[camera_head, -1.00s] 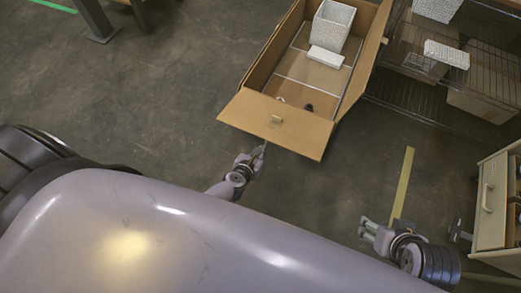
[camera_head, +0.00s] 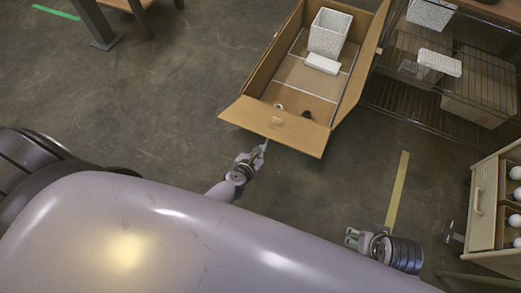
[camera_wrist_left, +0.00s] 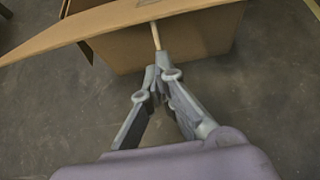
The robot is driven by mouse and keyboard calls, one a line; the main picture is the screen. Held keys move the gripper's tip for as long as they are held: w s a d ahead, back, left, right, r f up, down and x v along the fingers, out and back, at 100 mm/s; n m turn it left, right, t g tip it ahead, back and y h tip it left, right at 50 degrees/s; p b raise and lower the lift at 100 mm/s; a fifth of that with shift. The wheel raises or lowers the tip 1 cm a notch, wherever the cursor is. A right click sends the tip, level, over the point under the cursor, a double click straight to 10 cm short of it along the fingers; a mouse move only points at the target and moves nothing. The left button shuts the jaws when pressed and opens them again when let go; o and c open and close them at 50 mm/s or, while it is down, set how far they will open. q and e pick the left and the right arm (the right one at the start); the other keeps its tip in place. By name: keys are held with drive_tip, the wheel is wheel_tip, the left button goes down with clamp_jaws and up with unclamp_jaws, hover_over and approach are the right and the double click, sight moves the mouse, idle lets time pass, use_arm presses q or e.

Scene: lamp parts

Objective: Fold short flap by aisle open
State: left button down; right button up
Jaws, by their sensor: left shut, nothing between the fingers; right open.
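The short flap (camera_head: 276,126) at the near end of the cardboard box (camera_head: 258,80) leans outward and down toward me, with a small light tab on it. In the left wrist view the flap (camera_wrist_left: 110,22) crosses the top, with the box's end wall (camera_wrist_left: 205,42) below it. My left gripper (camera_head: 261,148) is shut and empty, just below the flap's outer edge. My right gripper (camera_head: 353,236) is open and empty over the floor at lower right.
Inside the box are a white woven basket (camera_head: 328,32), a white block (camera_head: 322,63) and small parts. A wire rack (camera_head: 440,100) stands right of the box. A drawer unit (camera_head: 485,205) with white bulbs is at far right.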

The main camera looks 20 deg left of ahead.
drive_tip(key=shift+f, duration=0.3)
idle(0.4)
